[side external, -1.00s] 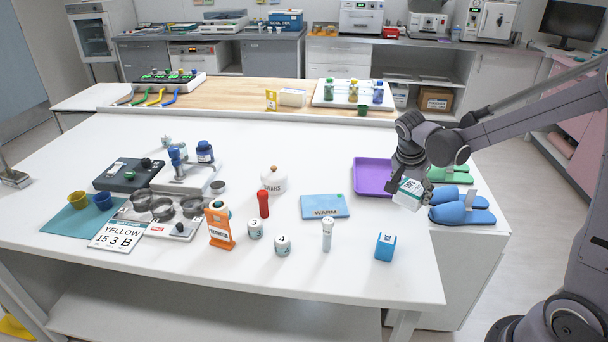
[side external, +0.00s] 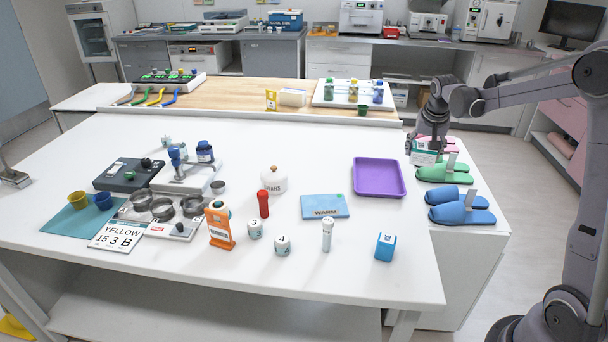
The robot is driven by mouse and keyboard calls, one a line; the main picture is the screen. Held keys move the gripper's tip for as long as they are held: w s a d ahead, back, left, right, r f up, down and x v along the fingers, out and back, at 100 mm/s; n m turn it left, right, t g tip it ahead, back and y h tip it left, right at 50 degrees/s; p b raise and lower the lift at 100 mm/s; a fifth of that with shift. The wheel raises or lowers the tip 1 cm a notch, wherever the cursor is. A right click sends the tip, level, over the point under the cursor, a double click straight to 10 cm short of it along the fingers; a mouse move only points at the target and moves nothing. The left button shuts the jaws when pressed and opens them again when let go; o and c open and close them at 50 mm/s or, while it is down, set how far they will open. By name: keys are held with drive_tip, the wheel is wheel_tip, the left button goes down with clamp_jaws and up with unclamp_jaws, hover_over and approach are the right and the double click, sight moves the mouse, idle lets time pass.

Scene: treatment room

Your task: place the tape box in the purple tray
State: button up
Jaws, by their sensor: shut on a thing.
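The tape box (side external: 424,156) is a small white box with a green label band. My gripper (side external: 428,143) is shut on it and holds it behind and to the right of the purple tray, by the slippers. The fingertips are small and partly hidden in this view. The purple tray (side external: 379,191) lies flat and empty on the right part of the white table. The box and the tray are apart.
Green slippers (side external: 446,172), blue slippers (side external: 462,213) and pink slippers (side external: 449,143) line the right edge. The table behind the tray is clear.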

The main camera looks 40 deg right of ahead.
sight(425, 142)
drive_tip(key=shift+w+d+n, duration=0.25)
drive_tip(key=shift+w+d, duration=0.2)
drive_tip(key=shift+d, duration=0.2)
drive_tip(key=shift+w+d+n, duration=0.25)
drive_tip(key=shift+w+d, duration=0.2)
drive_tip(key=shift+d, duration=0.15)
drive_tip(key=shift+t, duration=0.3)
drive_tip(key=w+a+f, duration=0.2)
drive_tip(key=w, duration=0.1)
drive_tip(key=w+a+f, duration=0.2)
drive_tip(key=w, duration=0.1)
drive_tip(key=w+a+f, duration=0.2)
drive_tip(key=w+f, duration=0.1)
drive_tip(key=shift+w, duration=0.4)
drive_tip(key=shift+f, duration=2)
drive_tip(key=shift+f, duration=0.1)
drive_tip(key=o, duration=1.2)
